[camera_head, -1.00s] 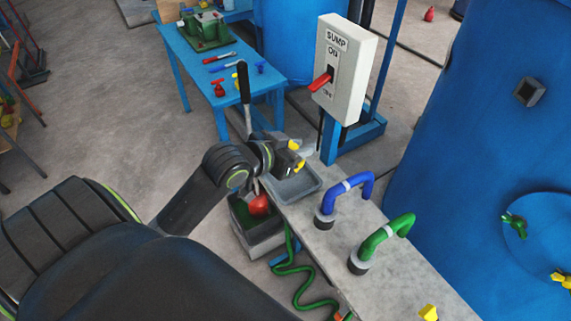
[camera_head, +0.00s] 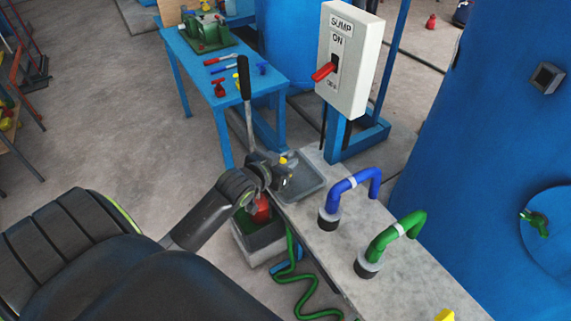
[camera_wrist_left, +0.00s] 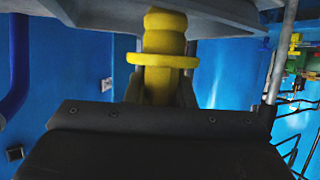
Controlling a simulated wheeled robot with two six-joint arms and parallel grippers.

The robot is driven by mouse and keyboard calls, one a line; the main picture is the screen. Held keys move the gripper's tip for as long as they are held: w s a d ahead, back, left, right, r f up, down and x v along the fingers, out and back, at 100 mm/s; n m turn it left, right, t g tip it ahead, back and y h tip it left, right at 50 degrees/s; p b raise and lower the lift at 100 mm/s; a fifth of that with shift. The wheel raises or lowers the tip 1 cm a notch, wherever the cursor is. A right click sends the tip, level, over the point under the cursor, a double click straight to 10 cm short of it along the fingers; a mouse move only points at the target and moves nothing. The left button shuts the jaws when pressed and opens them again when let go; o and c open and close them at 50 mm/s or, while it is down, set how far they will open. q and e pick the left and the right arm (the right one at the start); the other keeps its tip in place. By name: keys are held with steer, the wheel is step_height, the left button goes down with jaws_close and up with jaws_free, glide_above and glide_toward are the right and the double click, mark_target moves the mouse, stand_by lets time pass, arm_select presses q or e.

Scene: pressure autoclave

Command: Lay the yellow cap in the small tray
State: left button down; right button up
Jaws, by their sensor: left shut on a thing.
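My left gripper (camera_head: 281,172) is shut on the yellow cap (camera_head: 283,160), over the near-left side of the small grey tray (camera_head: 308,184) on the bench. Only a little of the cap shows in the head view. In the left wrist view the yellow cap (camera_wrist_left: 162,62), ribbed with a wide flange, sits between the dark fingers, with a grey surface close past its far end. I cannot tell whether the cap touches the tray. My right gripper is not in view.
Blue (camera_head: 349,188) and green (camera_head: 392,240) bent pipes stand on the bench (camera_head: 345,265) right of the tray. A sump switch box (camera_head: 349,60) rises behind. A long-handled lever (camera_head: 244,85) stands close behind my gripper. A grey bin (camera_head: 256,243) holding a red thing is below.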

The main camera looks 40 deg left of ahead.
arm_select(q)
steer(key=shift+f, duration=0.4)
steer(key=shift+f, duration=0.1)
steer(key=c, duration=1.2)
jaws_free()
steer(key=shift+c, duration=0.2)
steer(key=shift+s, duration=0.15)
steer(key=v, duration=1.1)
steer(key=shift+s+r+p, duration=0.3)
steer(key=shift+r, duration=0.05)
